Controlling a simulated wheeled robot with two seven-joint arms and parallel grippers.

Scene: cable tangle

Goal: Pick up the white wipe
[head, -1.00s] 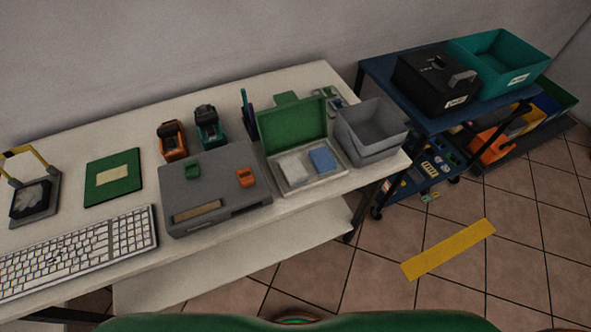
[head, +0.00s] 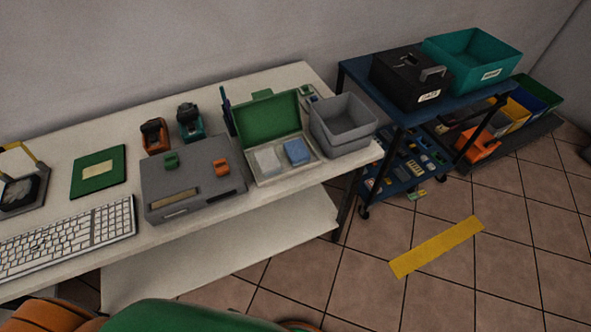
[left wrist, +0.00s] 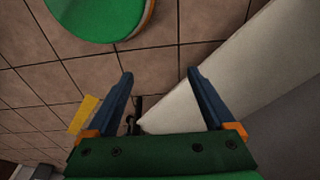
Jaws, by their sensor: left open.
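The white wipe (head: 265,160) lies in the left half of an open box with a raised green lid (head: 268,118), on the white table. A blue wipe or pad (head: 297,151) lies beside it in the right half. No gripper shows in the head view. In the left wrist view my left gripper (left wrist: 158,75) is open and empty, its two blue fingers apart over the floor and the table's edge. The wipe does not show in that view. My right gripper is not in view.
A blue cart (head: 450,108) with a black box (head: 410,80) and teal bin (head: 472,60) stands to the right. Floor in front is open.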

